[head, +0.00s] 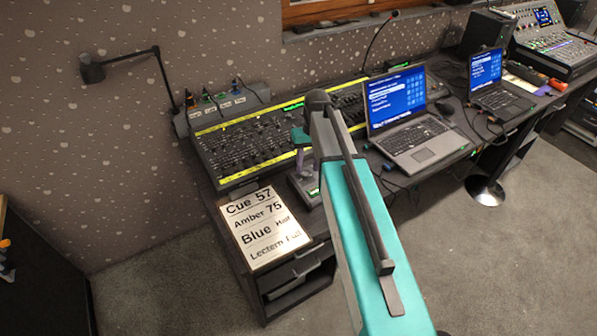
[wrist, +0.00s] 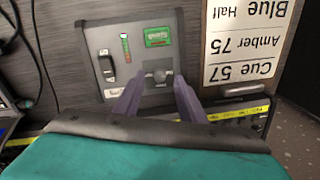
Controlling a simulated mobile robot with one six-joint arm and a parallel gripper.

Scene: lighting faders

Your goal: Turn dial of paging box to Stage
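The paging box (wrist: 105,38) is a grey panel on the dark desk in the wrist view, with a small green display, a column of lights and a black switch at its left. Its dial (wrist: 160,76) is a round grey knob at the lower right of the panel. My gripper (wrist: 157,96) is open, with its two purple fingers apart and their tips on either side of the dial. I cannot tell whether they touch it. The dial's setting and labels are too small to read. In the head view the paging box (head: 305,190) is partly hidden by my arm.
A cue card (head: 265,228) lies at the desk's near end. A long fader console (head: 250,145) with yellow strips runs behind the box. A laptop (head: 412,120) stands to the right, with cables beside it. A lamp (head: 92,68) reaches out at the left.

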